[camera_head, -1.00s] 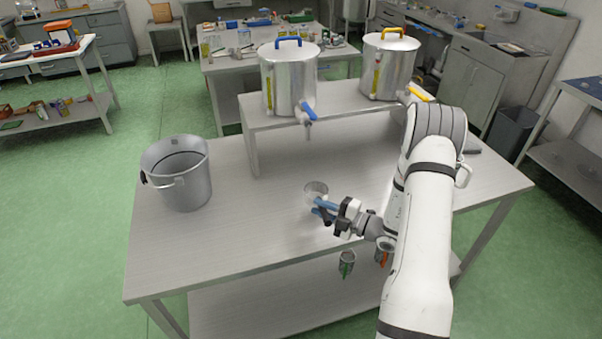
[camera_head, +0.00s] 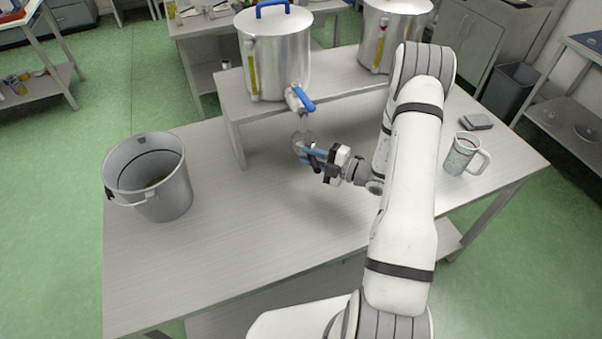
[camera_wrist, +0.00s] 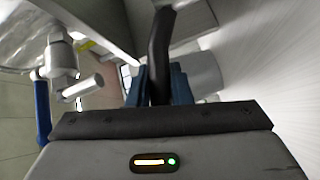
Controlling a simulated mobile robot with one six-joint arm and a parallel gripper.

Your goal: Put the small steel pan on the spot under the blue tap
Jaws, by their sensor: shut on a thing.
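The small steel pan (camera_head: 300,137) shows at the tips of my gripper (camera_head: 309,154), just below the blue tap (camera_head: 296,97) in the head view. My gripper's blue fingers are shut on it and partly hide it. I cannot tell whether the pan touches the table. The blue tap sits low on the front of the left steel tank (camera_head: 275,65), its blue lever angled down to the right. In the wrist view the tap's metal body (camera_wrist: 62,62) is close on the left, and a dark bar stands between the blue fingers (camera_wrist: 158,86). The spot is not distinguishable.
The tanks stand on a raised shelf (camera_head: 338,82) at the back of the table. A second tank (camera_head: 392,35) stands right. The front left table (camera_head: 230,250) is clear.

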